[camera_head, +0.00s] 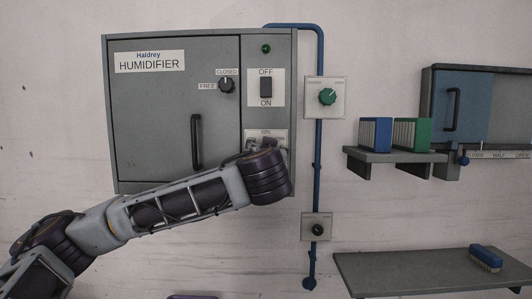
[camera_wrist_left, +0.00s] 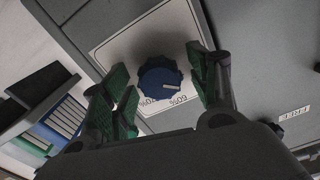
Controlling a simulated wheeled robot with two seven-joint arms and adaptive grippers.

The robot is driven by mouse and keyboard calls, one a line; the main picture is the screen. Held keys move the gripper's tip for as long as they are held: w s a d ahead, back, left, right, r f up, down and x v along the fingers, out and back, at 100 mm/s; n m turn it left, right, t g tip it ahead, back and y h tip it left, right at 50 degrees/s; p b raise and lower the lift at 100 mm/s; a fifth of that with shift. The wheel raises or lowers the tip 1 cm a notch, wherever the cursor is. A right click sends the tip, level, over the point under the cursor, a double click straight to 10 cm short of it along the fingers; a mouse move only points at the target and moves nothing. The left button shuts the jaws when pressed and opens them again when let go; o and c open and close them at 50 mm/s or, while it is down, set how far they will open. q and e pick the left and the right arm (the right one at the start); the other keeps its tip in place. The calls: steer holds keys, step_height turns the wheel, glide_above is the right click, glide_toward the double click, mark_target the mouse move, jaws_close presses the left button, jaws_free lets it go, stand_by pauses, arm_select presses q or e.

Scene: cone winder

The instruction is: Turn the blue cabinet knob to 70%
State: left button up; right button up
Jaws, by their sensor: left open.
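The blue knob (camera_wrist_left: 160,78) sits on a white dial plate (camera_wrist_left: 118,50) in the left wrist view. The labels 70% and 60% show on the plate's near edge. A pale mark on the knob lies on its right side, nearer the 60% label. My left gripper (camera_wrist_left: 157,66) is open, with one green-padded finger on each side of the knob. I cannot tell whether either pad touches it. In the head view my left wrist covers the knob, and only the top of its plate (camera_head: 265,133) shows on the grey humidifier cabinet (camera_head: 150,105). My right gripper is not in view.
The cabinet also has a black knob (camera_head: 226,85), a door handle (camera_head: 196,142) and a switch (camera_head: 266,87). A blue pipe (camera_head: 319,150) with a green knob (camera_head: 327,97) runs just right of it.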

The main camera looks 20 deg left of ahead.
arm_select(q)
steer(key=c, duration=1)
